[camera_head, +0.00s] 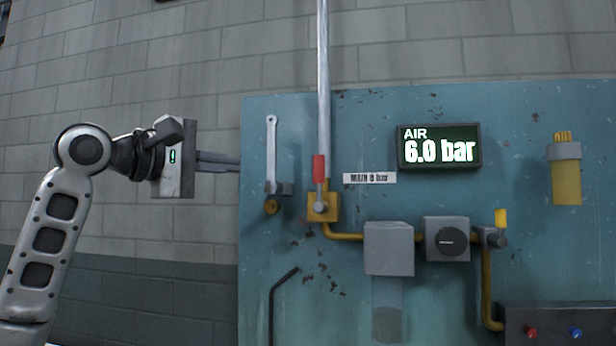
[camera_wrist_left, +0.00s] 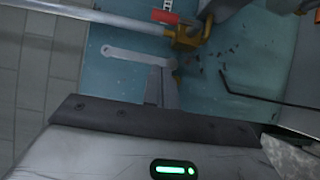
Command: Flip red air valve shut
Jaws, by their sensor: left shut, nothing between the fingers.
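The red air valve handle (camera_head: 319,168) stands upright, in line with the vertical grey pipe, above a yellow valve body (camera_head: 322,207) on the blue panel. In the left wrist view the red handle (camera_wrist_left: 165,17) shows at the top, beside the yellow body (camera_wrist_left: 186,38). The display (camera_head: 439,147) reads AIR 6.0 bar. My left gripper (camera_head: 238,163) is shut and empty, pointing right at the panel's left edge, left of the handle and apart from it. Its fingers (camera_wrist_left: 161,88) also show in the left wrist view. My right gripper is not in view.
A grey wrench (camera_head: 271,153) hangs between my left gripper and the valve. A black hex key (camera_head: 279,300) is below. A yellow-handled valve (camera_head: 501,220), a grey box (camera_head: 389,248) and a button box (camera_head: 556,325) are to the right. Space left of the panel is free.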

